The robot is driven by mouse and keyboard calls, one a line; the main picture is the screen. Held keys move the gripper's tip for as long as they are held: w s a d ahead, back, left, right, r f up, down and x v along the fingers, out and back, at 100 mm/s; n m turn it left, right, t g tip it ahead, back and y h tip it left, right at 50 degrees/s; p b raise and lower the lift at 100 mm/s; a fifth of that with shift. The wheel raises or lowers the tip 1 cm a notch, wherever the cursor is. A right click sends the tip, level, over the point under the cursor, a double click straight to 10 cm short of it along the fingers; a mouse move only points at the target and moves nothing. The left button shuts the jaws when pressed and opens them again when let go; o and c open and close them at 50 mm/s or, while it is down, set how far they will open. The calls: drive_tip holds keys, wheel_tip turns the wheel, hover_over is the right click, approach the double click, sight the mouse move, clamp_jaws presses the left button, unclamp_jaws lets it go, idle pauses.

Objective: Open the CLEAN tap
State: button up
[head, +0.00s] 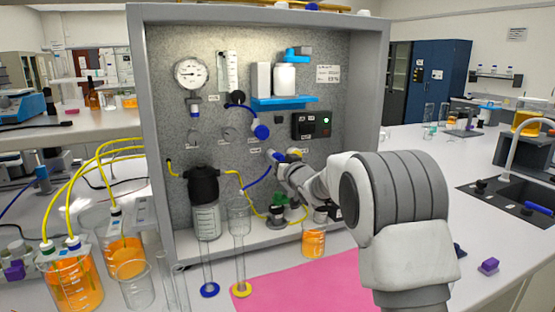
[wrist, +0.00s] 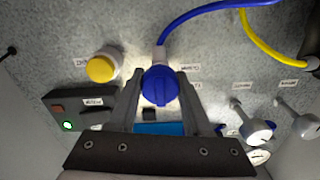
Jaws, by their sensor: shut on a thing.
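A blue tap (wrist: 160,86) on the grey speckled panel sits between the two fingers of my gripper (wrist: 158,100) in the wrist view. My gripper is shut on it. The tap's raised ridge looks upright in that view, in line with the blue hose above it. In the head view my gripper (head: 279,163) reaches the panel at the blue tap (head: 271,154), largely hidden by my wrist. A yellow tap (wrist: 101,68) is beside it, clear of the fingers. The small labels beside the taps are too blurred to read, so I cannot tell which says CLEAN.
A switch box (head: 311,125) with a green light is close above the taps. Below stand a black-topped vessel (head: 205,205), glass cylinders and a beaker of orange liquid (head: 313,240). A pink mat (head: 305,282) lies in front.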

drive_tip(key=shift+f+n+b, duration=0.1)
drive_tip(key=shift+n+b, duration=0.2)
drive_tip(key=shift+b, duration=0.1)
clamp_jaws()
drive_tip(key=n+b, duration=0.2)
drive_tip(key=b, duration=0.1)
drive_tip(key=shift+n, duration=0.4)
drive_tip(key=n+b, duration=0.4)
drive_tip(key=n, duration=0.1)
drive_tip(key=shift+a+n, duration=0.1)
drive_tip(key=shift+n, duration=0.2)
drive_tip(key=n+b, duration=0.2)
drive_tip(key=n, duration=0.2)
drive_tip(key=shift+b, duration=0.3)
drive_tip(key=shift+n+b, duration=1.1)
drive_tip(key=shift+n, duration=1.3)
drive_tip(key=o, duration=1.2)
unclamp_jaws()
